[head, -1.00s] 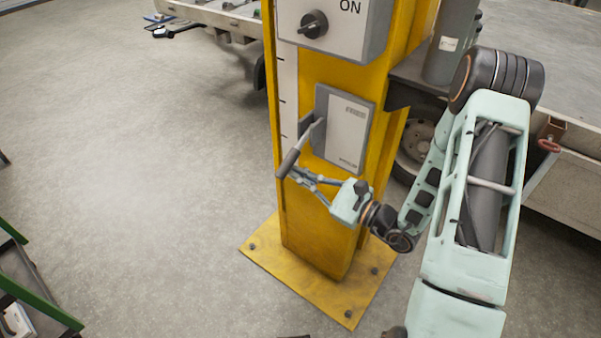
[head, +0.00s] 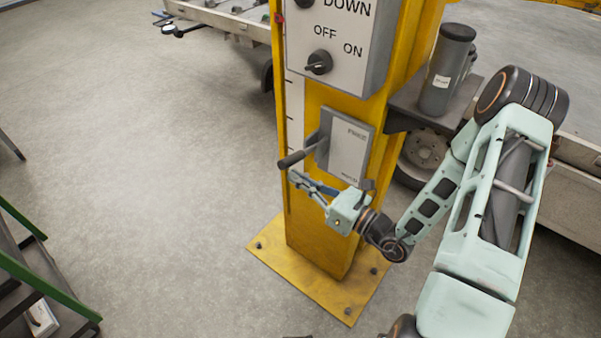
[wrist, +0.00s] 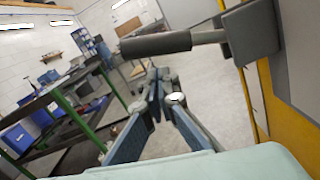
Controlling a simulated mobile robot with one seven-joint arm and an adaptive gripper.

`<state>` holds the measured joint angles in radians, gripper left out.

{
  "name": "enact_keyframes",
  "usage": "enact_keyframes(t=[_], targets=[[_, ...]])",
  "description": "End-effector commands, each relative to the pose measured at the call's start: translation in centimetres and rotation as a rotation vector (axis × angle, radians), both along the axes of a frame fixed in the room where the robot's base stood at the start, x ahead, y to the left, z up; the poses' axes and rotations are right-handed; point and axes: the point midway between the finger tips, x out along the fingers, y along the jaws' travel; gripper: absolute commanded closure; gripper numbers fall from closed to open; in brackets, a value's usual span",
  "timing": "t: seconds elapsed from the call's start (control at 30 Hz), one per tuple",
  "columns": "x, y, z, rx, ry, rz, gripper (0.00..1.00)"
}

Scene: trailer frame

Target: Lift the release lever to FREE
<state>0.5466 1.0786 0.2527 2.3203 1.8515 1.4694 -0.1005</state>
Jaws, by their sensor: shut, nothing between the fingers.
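The release lever (head: 300,156) is a grey arm with a dark grip, standing out to the left from a grey plate (head: 347,146) on the yellow post. It points left and slightly down in the head view. In the wrist view the lever's grip (wrist: 156,44) lies nearly level across the upper middle. My gripper (head: 294,177) is just below the grip, with its fingers pointing left. Its fingers (wrist: 158,76) are together and empty in the wrist view. I cannot tell whether they touch the grip. The plate's lettering is too small to read.
A control box (head: 338,50) with an OFF/ON knob is above the lever plate. A grey cylinder (head: 446,70) stands on a bracket to the right. A green-railed stand (head: 30,265) is at the lower left. The floor (head: 160,180) left of the post is clear.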

Motion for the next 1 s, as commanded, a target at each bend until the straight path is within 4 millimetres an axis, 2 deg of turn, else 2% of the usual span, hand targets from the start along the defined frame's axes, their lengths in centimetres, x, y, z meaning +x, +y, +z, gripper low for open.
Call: enact_keyframes(t=[0.03, 0.3, 0.6, 1.0], targets=[[0.0, 0.0, 1.3, 0.028, 0.034, -0.002, 1.00], [0.2, -0.2, 3.2, 0.154, 0.199, -0.002, 1.00], [0.4, -0.3, 4.2, 0.177, 0.229, 0.000, 1.00], [0.6, -0.4, 4.5, 0.178, 0.224, -0.001, 1.00]])
